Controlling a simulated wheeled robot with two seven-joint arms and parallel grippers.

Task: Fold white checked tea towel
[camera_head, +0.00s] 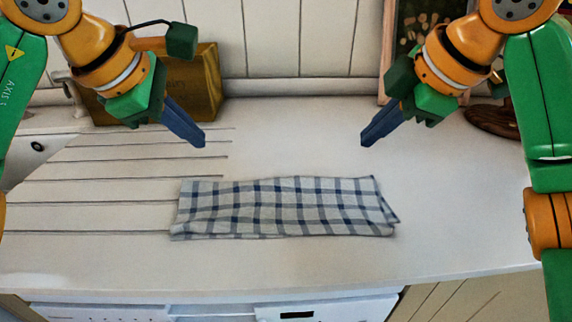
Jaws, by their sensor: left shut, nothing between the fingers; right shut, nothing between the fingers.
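The white checked tea towel (285,207) with blue-grey lines lies on the counter in the middle of the head view. It forms a long flat strip running left to right, with layered edges at its right end and slight wrinkles. My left gripper (202,143) is shut and empty, above and behind the towel's left end. My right gripper (366,142) is shut and empty, above and behind the towel's right end. Neither gripper touches the towel.
The white counter (460,220) is clear to the right of the towel. Drainer grooves run on the left beside a sink edge (40,150). A wooden box (205,85) stands behind my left gripper. A dark round wooden item (492,120) sits at back right.

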